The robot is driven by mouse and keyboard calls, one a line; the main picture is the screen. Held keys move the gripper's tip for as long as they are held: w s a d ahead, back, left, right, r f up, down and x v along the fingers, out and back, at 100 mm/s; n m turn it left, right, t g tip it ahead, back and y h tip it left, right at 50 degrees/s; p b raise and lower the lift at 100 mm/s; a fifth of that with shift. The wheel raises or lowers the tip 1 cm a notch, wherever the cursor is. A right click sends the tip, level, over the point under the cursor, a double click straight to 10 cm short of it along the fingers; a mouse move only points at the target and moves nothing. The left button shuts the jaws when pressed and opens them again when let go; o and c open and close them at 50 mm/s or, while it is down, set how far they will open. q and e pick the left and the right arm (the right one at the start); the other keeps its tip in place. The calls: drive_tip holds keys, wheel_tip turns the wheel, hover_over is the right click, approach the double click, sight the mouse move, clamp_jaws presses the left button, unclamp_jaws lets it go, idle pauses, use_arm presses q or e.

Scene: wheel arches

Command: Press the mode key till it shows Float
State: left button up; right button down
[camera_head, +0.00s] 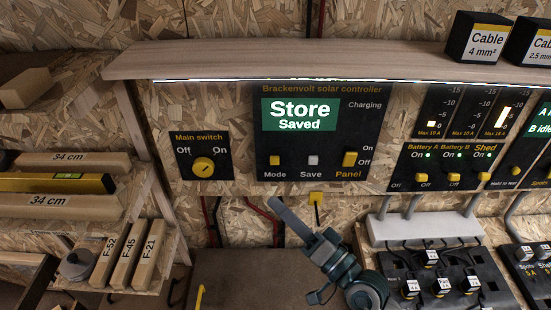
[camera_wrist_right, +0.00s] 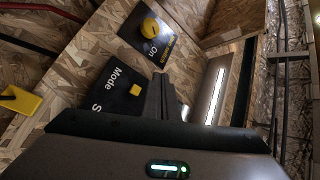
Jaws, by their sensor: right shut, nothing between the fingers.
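The solar controller (camera_head: 320,108) is a black panel on the chipboard wall. Its green display (camera_head: 300,115) reads "Store" and "Saved". The yellow Mode key (camera_head: 274,160) is at its lower left, with the pale Save key (camera_head: 313,160) to its right and the yellow Panel switch (camera_head: 350,159) further right, by On and Off. My right gripper (camera_head: 277,207) is shut and empty, its tip below the Mode key and apart from it. In the right wrist view the Mode key (camera_wrist_right: 135,90) shows beside my dark fingers (camera_wrist_right: 165,95). My left gripper is not in view.
The main switch (camera_head: 202,156) has a yellow knob left of the controller. Battery and Shed switches (camera_head: 450,166) are at right. A wooden shelf (camera_head: 280,62) with a light strip overhangs the panels. A yellow tab (camera_head: 316,198) hangs below the controller, near my right gripper.

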sight(275, 160)
drive_tip(key=shift+s+r, duration=0.1)
drive_tip(key=shift+r, duration=0.6)
drive_tip(key=shift+w, duration=0.2)
drive_tip(key=w+b, duration=0.2)
drive_tip(key=w, duration=0.6)
drive_tip(key=shift+w+b, duration=0.25)
drive_tip(key=shift+b, duration=0.15)
drive_tip(key=shift+w+b, duration=0.3)
drive_tip(key=shift+w, duration=0.55)
idle(2.5)
drive_tip(key=shift+s, duration=0.15)
drive_tip(key=shift+s+p, duration=0.45)
drive_tip(key=shift+s, duration=0.3)
drive_tip(key=shift+s, duration=0.1)
